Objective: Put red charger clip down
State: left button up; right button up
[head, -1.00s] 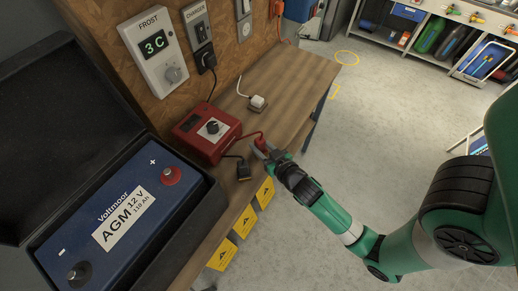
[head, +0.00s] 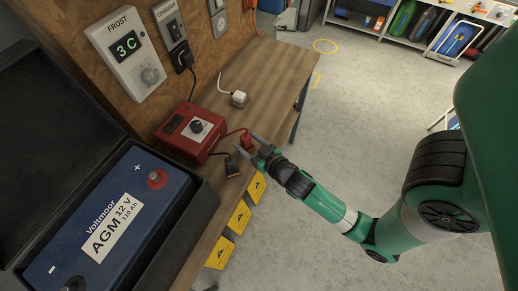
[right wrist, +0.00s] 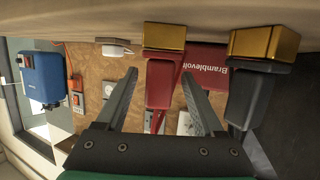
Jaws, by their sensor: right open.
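The red charger clip (head: 249,144) stands on the bench near its front edge, by the red charger (head: 190,132). In the right wrist view the red clip (right wrist: 160,84) shows between my two spread fingers, its gold jaws against the bench top. My right gripper (head: 252,148) is open around the red clip, with a gap on each side in the right wrist view. The black clip (head: 231,165) stands beside it, outside my fingers; it also shows in the right wrist view (right wrist: 252,95). My left gripper is not in view.
A blue battery (head: 110,225) sits in an open black case at the left. A white plug (head: 239,98) lies farther back on the bench (head: 265,75), with bare wood around it. Yellow warning tags (head: 239,217) hang on the front edge.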

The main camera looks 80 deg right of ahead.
jog(key=b+v, duration=0.1)
jog(key=v, duration=1)
jog(key=shift+w, duration=0.1)
jog(key=w+a+r+n+t+y, duration=0.1)
jog(key=w+a+r+t, duration=0.2)
jog(key=w+r, duration=0.65)
jog(key=w+a+r+t+y, duration=0.1)
jog(key=w+a+r+t, duration=0.25)
jog(key=w+r, duration=0.6)
jog(key=s+a+r+n+t+y, duration=0.1)
jog(key=a+r+n+t+y, duration=0.15)
jog(key=r, duration=0.85)
jog(key=s+a+r+n+t+y, duration=0.1)
jog(key=a+r+n+t+y, duration=0.2)
jog(key=r, duration=0.9)
jog(key=s+a+r+n+t+y, duration=0.2)
jog(key=a+r+t+y, duration=0.15)
jog(key=r, duration=0.75)
notch_tip(320, 180, up, 35)
jog(key=p, duration=3.5)
jog(key=shift+w+d+r, duration=0.2)
jog(key=shift+d, duration=0.1)
